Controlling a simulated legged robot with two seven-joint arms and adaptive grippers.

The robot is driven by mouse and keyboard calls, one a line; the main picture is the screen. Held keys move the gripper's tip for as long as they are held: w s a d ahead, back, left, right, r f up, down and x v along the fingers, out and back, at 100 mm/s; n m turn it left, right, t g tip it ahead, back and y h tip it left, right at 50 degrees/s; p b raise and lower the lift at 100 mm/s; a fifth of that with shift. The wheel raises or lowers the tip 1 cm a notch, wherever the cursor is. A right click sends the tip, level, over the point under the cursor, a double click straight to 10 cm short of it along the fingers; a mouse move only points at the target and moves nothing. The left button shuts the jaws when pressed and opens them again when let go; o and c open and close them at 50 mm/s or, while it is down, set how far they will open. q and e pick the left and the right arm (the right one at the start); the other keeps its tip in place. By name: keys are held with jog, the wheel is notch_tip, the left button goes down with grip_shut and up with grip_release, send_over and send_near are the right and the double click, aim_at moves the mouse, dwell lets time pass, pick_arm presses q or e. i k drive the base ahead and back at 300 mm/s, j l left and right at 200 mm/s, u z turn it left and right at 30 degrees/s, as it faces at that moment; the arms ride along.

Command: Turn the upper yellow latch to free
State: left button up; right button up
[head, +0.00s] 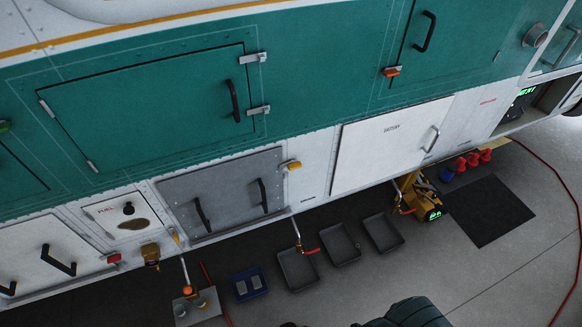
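The upper yellow latch (291,165) is a small yellow tab on a pale base. It sits at the upper right corner of the grey panel (222,188), which has two black handles. Its exact turn angle is too small to tell. A second, smaller yellow piece (175,236) sits at the panel's lower left side. Neither of my grippers is in view, and nothing touches the latch.
A large teal door (150,110) is above and a white battery door (390,145) to the right. Below on the floor are several dark trays (340,245), a blue tray (249,284), a yellow machine (430,205) and a red hose (560,190). A dark rounded shape shows at the bottom edge.

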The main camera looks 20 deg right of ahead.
aim_at(293, 165)
jog(key=k+l+z, duration=0.1)
jog(key=z, duration=0.65)
